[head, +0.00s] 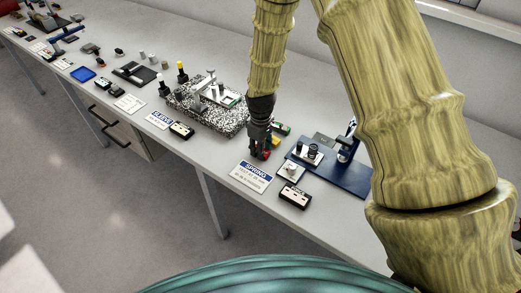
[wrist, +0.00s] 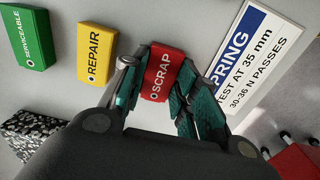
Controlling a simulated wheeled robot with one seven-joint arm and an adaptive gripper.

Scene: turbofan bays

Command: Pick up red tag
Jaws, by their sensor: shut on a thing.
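The red tag (wrist: 159,74) is a small red block marked SCRAP in the wrist view. My gripper (wrist: 155,85) is shut on it, with one finger on each side. In the head view my gripper (head: 259,151) points down at the bench, with a bit of the red tag (head: 266,154) showing at its fingertips. I cannot tell whether the tag touches the bench or is just above it.
A yellow REPAIR block (wrist: 95,54) and a green SERVICEABLE block (wrist: 28,40) lie left of the red tag. A SPRING card (wrist: 254,58) is close on its right. In the head view a blue fixture (head: 341,173) stands right of my gripper and a speckled plate (head: 209,123) stands left.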

